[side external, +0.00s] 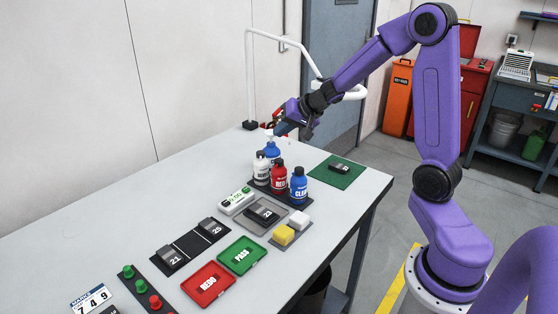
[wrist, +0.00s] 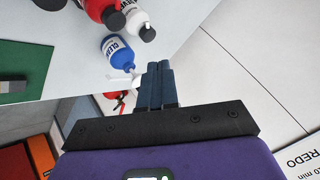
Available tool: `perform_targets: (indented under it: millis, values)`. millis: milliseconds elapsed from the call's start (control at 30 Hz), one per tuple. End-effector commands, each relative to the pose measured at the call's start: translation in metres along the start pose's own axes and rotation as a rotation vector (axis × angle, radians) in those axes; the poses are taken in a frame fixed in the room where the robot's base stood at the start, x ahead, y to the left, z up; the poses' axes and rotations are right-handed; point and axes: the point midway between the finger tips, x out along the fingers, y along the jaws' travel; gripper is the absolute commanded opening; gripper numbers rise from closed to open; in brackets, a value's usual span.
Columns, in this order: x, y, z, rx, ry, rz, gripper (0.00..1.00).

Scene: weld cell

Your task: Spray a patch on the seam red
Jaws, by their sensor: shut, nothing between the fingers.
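A red bottle (side external: 279,177) with a black top stands in a dark rack on the bench, between a white bottle (side external: 261,168) and a blue bottle (side external: 298,186). A further blue bottle (side external: 272,150) with a white spray head stands behind them. My gripper (side external: 284,129) is shut and empty, just above and beside that spray head. In the wrist view my closed fingers (wrist: 158,84) are close to the white nozzle of a blue bottle (wrist: 118,52); I cannot tell whether they touch. The red bottle (wrist: 103,10) also shows there. I cannot tell which plate carries the seam.
A grey tray (side external: 286,216) with a dark block, dark plates marked 21 and 25 (side external: 190,243), a red REDO tray (side external: 209,284) and a green PASS tray (side external: 241,255) lie nearer. A green mat (side external: 336,180) is right. A white pipe frame (side external: 249,75) stands behind.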

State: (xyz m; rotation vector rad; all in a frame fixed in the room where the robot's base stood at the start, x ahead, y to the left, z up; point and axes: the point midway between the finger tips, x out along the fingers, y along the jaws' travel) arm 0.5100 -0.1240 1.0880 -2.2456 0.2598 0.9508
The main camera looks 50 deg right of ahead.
Motion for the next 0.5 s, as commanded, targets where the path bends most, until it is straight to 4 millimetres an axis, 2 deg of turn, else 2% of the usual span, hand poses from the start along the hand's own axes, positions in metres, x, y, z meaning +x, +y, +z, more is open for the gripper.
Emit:
perform_targets:
  millis: [500]
  values:
    - [0.017,0.012,0.013,0.003,-0.004,0.002,0.0]
